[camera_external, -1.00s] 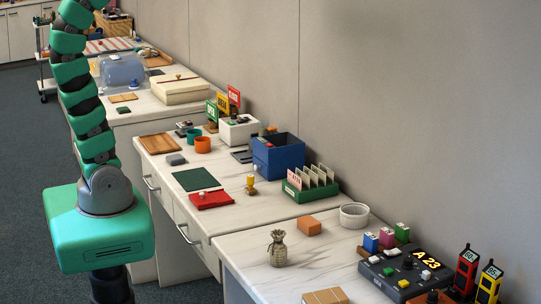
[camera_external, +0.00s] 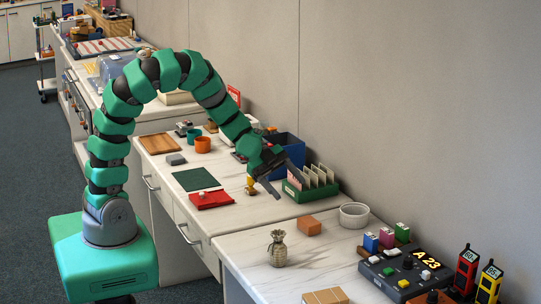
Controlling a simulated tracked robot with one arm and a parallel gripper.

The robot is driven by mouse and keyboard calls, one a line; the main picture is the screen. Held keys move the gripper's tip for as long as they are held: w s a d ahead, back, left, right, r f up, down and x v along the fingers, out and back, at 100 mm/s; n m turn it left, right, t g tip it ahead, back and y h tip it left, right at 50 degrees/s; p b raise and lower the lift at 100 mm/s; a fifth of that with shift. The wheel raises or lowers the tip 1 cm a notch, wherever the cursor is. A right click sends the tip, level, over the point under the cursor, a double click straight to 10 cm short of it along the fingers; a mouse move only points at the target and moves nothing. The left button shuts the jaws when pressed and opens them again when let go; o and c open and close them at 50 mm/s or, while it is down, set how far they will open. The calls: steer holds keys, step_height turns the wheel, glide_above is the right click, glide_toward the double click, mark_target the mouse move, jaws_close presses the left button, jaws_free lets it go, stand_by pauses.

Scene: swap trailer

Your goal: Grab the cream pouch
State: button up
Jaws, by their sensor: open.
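The cream pouch (camera_external: 277,249) stands upright on the nearer white counter, its neck gathered at the top. My gripper (camera_external: 287,190) is above the middle counter, behind the pouch and apart from it. Its dark fingers are spread, with nothing seen between them. It is in front of the blue bin and close to the green card rack, partly covering both.
An orange-brown block (camera_external: 308,226) and a white round bowl (camera_external: 354,215) stand behind the pouch. A dark console (camera_external: 405,270) is to its right, and a cardboard box (camera_external: 325,297) is in front. The green card rack (camera_external: 318,190) and blue bin (camera_external: 290,150) are near my gripper.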

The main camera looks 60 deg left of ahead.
steer(key=s+f+g, duration=0.1)
steer(key=s, duration=0.2)
steer(key=s+f+g+h, duration=0.1)
steer(key=s+f, duration=0.1)
steer(key=s, duration=0.1)
steer(key=s+f+g+b, duration=0.1)
steer(key=s+f+g, duration=0.1)
steer(key=s, duration=0.1)
steer(key=shift+s+d+f, duration=0.15)
steer(key=shift+d+f, duration=0.05)
steer(key=shift+d, duration=0.1)
steer(key=b, duration=0.2)
glide_toward(276, 247)
steer(key=shift+w+d+f, duration=0.25)
steer(key=shift+f, duration=0.5)
steer(key=shift+w+d+f, duration=0.2)
steer(key=shift+d+f, duration=0.1)
steer(key=shift+f, duration=0.5)
steer(key=shift+w+d+f, duration=0.25)
steer(key=shift+f, duration=0.5)
steer(key=shift+r+b+x, duration=0.15)
steer(key=shift+b+x, duration=0.4)
steer(key=shift+x, duration=0.75)
steer(key=shift+r+b+x, duration=0.15)
steer(key=shift+b+x, duration=0.4)
steer(key=shift+x, duration=0.7)
steer(key=shift+s+d, duration=0.1)
steer(key=shift+d, duration=0.05)
steer(key=c, duration=1.1)
